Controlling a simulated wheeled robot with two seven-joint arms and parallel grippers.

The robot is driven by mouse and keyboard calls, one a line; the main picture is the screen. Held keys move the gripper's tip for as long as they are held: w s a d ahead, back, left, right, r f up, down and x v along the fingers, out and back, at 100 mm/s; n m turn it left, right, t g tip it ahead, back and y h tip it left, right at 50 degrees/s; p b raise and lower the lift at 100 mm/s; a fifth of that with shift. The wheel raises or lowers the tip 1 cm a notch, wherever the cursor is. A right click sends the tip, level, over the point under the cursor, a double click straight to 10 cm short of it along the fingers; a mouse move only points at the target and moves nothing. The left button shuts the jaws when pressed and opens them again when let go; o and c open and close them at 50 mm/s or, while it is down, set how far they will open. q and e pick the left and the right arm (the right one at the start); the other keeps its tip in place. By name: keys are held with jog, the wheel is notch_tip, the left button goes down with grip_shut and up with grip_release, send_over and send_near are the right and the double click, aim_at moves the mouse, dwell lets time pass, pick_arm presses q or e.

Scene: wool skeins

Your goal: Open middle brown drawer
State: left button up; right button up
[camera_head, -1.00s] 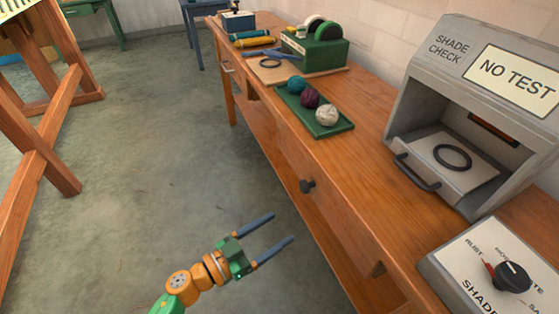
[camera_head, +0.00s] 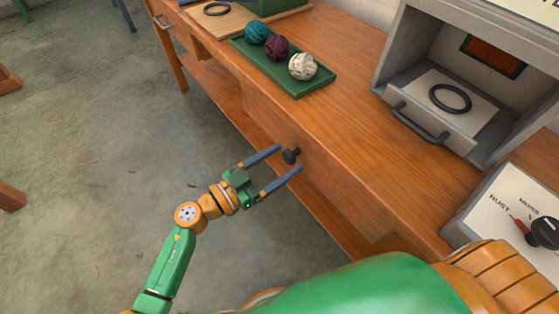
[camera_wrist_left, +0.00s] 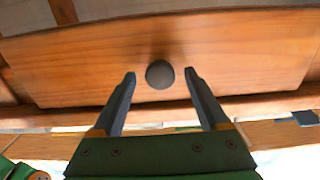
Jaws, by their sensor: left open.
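The middle brown drawer (camera_head: 318,178) is in the front of the wooden bench and looks shut. Its round dark knob (camera_head: 291,156) sticks out from the front. My left gripper (camera_head: 288,159) is open, with its two blue-grey fingertips on either side of the knob. In the left wrist view the drawer front (camera_wrist_left: 245,60) fills the upper middle, and the knob (camera_wrist_left: 160,74) lies between the open fingertips (camera_wrist_left: 160,76), with a gap on each side. My right gripper is out of view.
On the bench top (camera_head: 355,120) are a green tray (camera_head: 300,88) with three yarn balls, a grey shade-check box (camera_head: 400,60) with a handled tray, and a dial panel (camera_head: 490,205). Bare floor (camera_head: 90,150) lies left. My green and orange body parts cover the bottom.

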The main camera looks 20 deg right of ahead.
pick_arm(q)
grip_shut()
dwell(1.4)
